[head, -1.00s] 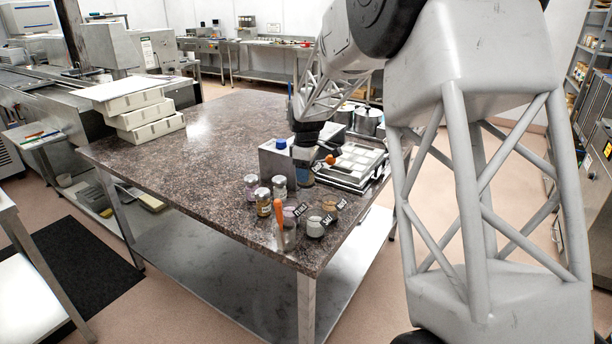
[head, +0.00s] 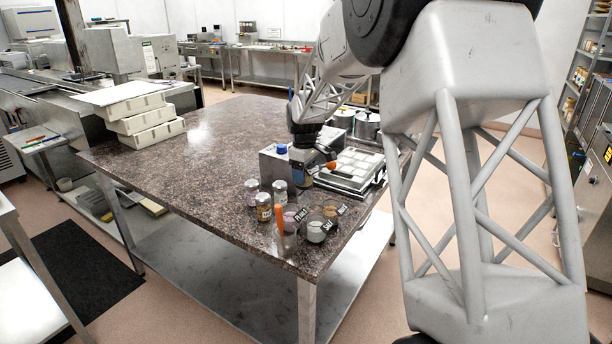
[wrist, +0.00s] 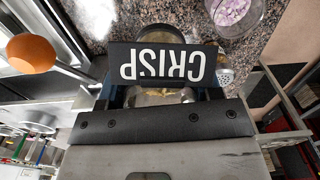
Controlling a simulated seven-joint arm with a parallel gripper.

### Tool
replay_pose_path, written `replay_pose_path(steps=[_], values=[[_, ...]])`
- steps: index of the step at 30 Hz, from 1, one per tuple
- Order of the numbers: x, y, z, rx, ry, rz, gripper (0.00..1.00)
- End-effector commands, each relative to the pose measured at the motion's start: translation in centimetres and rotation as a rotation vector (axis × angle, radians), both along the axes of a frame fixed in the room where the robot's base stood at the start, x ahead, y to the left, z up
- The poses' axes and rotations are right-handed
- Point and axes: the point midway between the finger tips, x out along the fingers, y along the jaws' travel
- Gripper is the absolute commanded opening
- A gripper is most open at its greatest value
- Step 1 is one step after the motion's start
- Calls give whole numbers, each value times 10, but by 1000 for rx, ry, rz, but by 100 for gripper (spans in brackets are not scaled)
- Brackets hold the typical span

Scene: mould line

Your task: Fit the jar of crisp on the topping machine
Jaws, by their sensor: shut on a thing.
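The jar of crisp shows in the wrist view as a black label plate (wrist: 165,65) reading CRISP upside down, with some glass and yellowish contents (wrist: 160,92) below it. My gripper (wrist: 160,97) is shut on this jar, whose body is mostly hidden by the plate and the gripper. In the head view my gripper (head: 304,157) is low over the marble table, close against the right side of a grey metal box with a blue cap (head: 281,148), which looks like the topping machine (head: 270,168). I cannot tell whether the jar touches the machine.
Several small jars (head: 264,206) and labelled cups (head: 316,231) stand on the table (head: 200,175) in front. A mould tray (head: 355,168) lies to the right, with metal pots (head: 366,125) behind. White trays (head: 150,133) are stacked at left.

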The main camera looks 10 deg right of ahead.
Motion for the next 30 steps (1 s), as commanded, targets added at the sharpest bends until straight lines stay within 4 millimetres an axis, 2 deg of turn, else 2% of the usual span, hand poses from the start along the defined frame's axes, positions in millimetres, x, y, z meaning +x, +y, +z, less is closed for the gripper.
replay_pose_path(steps=[15,30], values=[[28,11,18,1,-1,-535,32],[40,17,26,1,-1,-789,32]])
